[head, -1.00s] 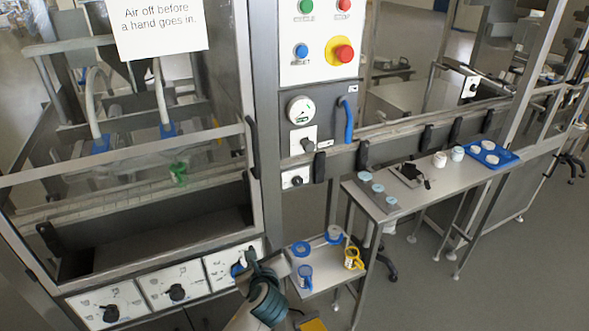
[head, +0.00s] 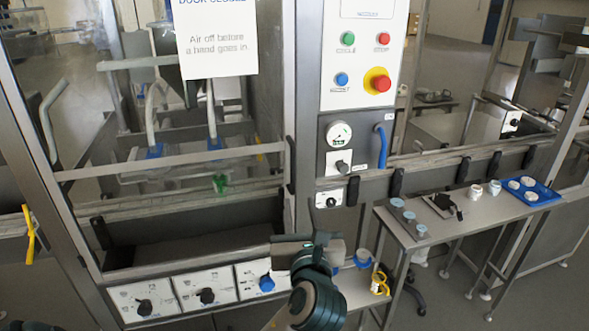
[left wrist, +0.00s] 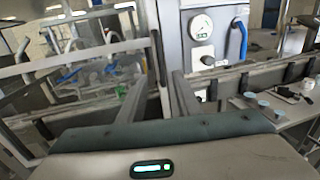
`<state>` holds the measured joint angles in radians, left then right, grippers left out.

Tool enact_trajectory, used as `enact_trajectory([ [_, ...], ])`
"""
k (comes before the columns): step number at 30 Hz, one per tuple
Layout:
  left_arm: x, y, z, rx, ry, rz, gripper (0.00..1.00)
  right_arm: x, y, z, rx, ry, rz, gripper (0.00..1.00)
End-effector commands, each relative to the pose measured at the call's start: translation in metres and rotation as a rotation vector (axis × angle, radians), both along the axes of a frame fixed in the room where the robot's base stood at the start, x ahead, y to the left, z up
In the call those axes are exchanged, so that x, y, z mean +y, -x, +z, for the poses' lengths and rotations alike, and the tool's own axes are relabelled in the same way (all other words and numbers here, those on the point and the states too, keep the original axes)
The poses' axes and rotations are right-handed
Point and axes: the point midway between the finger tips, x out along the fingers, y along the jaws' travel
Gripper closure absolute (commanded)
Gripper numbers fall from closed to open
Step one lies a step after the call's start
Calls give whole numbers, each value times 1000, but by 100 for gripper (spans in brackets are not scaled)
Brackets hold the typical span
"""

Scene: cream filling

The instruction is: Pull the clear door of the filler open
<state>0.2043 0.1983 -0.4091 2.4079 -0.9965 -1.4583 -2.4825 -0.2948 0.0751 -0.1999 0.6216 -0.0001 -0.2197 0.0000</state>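The filler's clear door (head: 190,172) is at the left of the head view, a see-through panel in a grey frame. It looks closed, with its right edge against the grey post. Its black upright handle (head: 291,165) is on that edge, and also shows in the left wrist view (left wrist: 161,58). My left gripper (head: 290,243) is below the handle in the head view, apart from it. In the left wrist view its two grey fingers (left wrist: 160,97) look spread, with the handle beyond the gap between them. My right gripper is not in view.
A control panel (head: 364,55) with buttons is right of the door. Below it are a gauge, knobs and a blue handle (head: 381,146). White knob plates (head: 205,287) run under the door. A side table (head: 455,215) with cups and a blue tray (head: 541,190) stands at right.

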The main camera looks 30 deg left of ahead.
Motion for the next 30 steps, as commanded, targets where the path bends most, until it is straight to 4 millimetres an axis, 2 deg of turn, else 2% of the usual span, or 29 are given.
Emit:
enact_trajectory([
  [10,20,-25,2,-1,-2,2,69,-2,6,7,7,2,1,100],
  [30,92,-116,2,1,0,1,69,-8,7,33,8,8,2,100],
])
